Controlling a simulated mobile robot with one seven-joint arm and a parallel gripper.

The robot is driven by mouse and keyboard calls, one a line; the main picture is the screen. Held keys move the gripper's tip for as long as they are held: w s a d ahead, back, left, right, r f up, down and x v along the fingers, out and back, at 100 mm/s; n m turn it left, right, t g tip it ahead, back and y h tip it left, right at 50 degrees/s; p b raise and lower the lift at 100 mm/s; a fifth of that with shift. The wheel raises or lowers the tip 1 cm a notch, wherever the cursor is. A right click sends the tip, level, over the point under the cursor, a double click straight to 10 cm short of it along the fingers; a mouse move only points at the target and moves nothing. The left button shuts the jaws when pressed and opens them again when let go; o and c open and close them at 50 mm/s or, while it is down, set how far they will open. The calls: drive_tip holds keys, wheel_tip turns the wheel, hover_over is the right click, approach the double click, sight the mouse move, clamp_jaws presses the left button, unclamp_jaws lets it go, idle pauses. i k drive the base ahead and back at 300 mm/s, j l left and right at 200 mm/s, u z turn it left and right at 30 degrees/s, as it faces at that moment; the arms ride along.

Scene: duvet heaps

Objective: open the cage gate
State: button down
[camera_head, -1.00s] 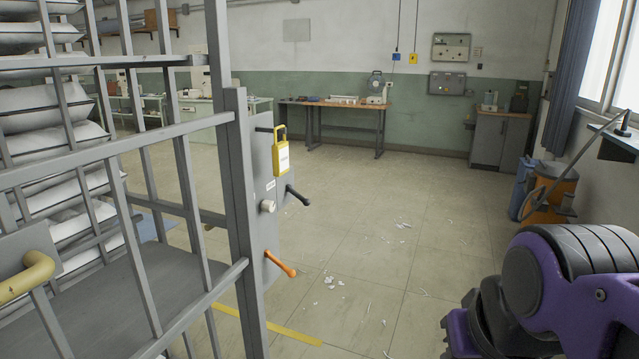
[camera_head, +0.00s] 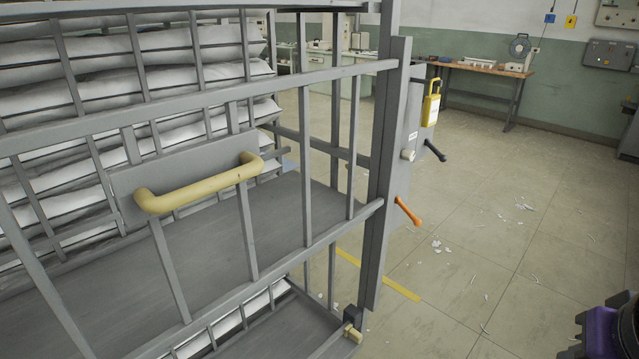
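The cage gate (camera_head: 300,238) is a grey barred panel across the front of the cage, and it looks closed against the post (camera_head: 386,200). A yellow handle (camera_head: 200,185) is fixed on a grey plate on the gate. On the post's side plate are a yellow padlock-like tag (camera_head: 431,103), a black lever (camera_head: 435,151), a pale knob (camera_head: 407,155) and an orange lever (camera_head: 408,211). A small dark latch with a yellowish tip (camera_head: 352,325) sits low at the gate's right end. My gripper is not in view.
Stacked white duvets (camera_head: 180,95) fill the cage behind the bars. Open floor (camera_head: 500,230) with white scraps and a yellow line lies to the right. A workbench (camera_head: 490,75) stands at the back wall. A purple and black part of my arm (camera_head: 605,330) shows at lower right.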

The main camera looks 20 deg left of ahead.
sight(144, 190)
drive_tip(key=k+j+u, duration=0.45)
drive_tip(key=u, duration=2.8)
drive_tip(key=i+j+z, duration=0.15)
drive_tip(key=j+z, duration=0.3)
drive_tip(key=l+u, duration=0.1)
drive_tip(key=l, duration=0.25)
drive_tip(key=k+l+u, duration=0.1)
drive_tip(key=l, duration=0.25)
